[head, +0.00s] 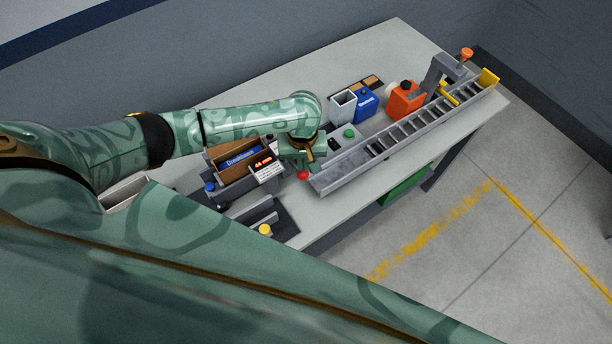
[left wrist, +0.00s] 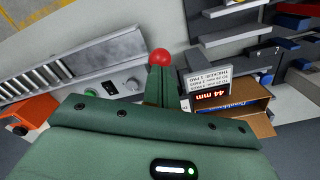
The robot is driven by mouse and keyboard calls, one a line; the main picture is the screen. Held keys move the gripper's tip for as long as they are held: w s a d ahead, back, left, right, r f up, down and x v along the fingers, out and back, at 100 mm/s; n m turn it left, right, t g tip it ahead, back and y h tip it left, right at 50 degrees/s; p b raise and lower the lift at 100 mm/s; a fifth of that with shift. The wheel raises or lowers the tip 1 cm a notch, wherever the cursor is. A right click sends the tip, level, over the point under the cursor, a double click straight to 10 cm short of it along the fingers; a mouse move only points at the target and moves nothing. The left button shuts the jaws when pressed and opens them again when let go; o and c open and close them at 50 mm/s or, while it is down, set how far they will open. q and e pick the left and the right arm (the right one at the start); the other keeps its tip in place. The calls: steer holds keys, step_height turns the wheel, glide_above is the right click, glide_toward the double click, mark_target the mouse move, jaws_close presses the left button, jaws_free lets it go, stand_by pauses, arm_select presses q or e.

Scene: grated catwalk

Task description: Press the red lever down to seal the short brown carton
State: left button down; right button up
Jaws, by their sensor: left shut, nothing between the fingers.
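The red lever shows as a round red knob (head: 303,174) at the near end of the conveyor; it also shows in the left wrist view (left wrist: 161,57). My left gripper (head: 301,160) is shut and empty, its fingertips close by the knob; I cannot tell whether they touch. In the left wrist view the closed fingers (left wrist: 161,80) point at the knob. The short brown carton (head: 227,150) sits in the grey machine left of my gripper, with a blue lettered item in it. The carton also shows in the left wrist view (left wrist: 262,121). The lever's arm is mostly hidden.
A display (head: 266,166) reading 44 mm stands between carton and knob. A roller conveyor (head: 400,140) runs to the table's far right. A grey bin (head: 343,106), a blue container (head: 367,103) and an orange container (head: 405,100) stand behind it. A green button (head: 349,133) is near my wrist.

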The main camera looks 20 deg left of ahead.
mark_target(303, 177)
arm_select(q)
steer(key=shift+f, duration=0.1)
steer(key=shift+f+b, duration=0.4)
steer(key=shift+f, duration=0.35)
steer(key=shift+f+b, duration=1.35)
steer(key=shift+f, duration=1.6)
steer(key=shift+r, duration=0.1)
step_height(303, 177, up, 8)
steer(key=p, duration=1)
steer(key=shift+r+p, duration=0.1)
steer(key=shift+p, duration=0.2)
step_height(303, 177, up, 2)
steer(key=shift+r+p, duration=0.1)
steer(key=shift+p, duration=0.2)
steer(key=shift+r, duration=1.3)
